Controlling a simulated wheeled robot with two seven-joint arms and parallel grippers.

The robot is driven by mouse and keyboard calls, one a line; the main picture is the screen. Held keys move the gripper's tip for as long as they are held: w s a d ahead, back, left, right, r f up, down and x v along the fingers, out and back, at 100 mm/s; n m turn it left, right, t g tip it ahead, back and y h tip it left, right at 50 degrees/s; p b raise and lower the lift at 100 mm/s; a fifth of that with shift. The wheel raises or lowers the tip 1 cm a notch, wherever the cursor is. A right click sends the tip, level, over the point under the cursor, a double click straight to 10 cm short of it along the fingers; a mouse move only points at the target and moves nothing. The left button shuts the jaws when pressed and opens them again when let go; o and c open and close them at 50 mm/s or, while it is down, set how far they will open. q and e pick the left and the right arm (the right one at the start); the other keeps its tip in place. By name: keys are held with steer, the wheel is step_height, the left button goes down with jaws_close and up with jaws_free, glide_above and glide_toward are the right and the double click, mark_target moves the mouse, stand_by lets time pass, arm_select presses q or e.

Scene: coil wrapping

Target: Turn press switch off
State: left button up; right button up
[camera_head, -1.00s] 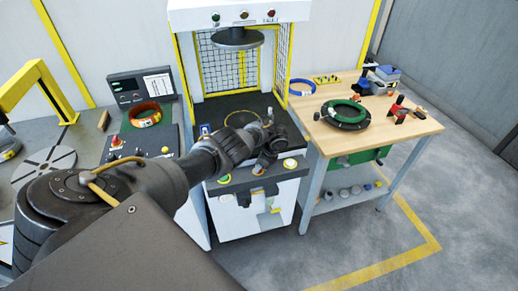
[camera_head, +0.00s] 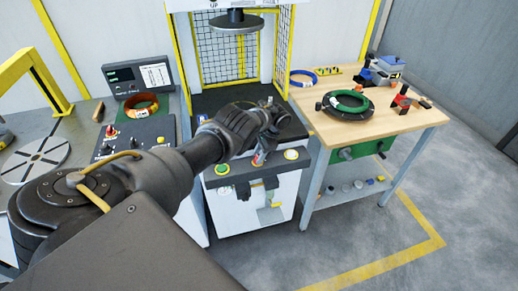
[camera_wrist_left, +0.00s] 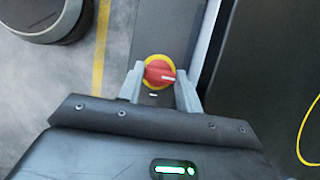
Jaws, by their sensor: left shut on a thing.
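The press switch (camera_wrist_left: 158,73) is a red knob with a white mark on a yellow round base. In the left wrist view it sits between the two grey fingers of my left gripper, its white mark pointing right. In the head view my left gripper (camera_head: 262,155) is at the press's front panel, shut on the switch, and mostly hides it. The press (camera_head: 250,215) is a white machine with a dark bed and a round ram above. My right gripper is not in view.
A wooden table (camera_head: 385,123) with a green coil (camera_head: 346,104) stands at the right. A control console with an orange coil (camera_head: 140,106) stands at the left.

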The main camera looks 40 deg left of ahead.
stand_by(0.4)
arm_select(q)
steer(key=o, duration=1)
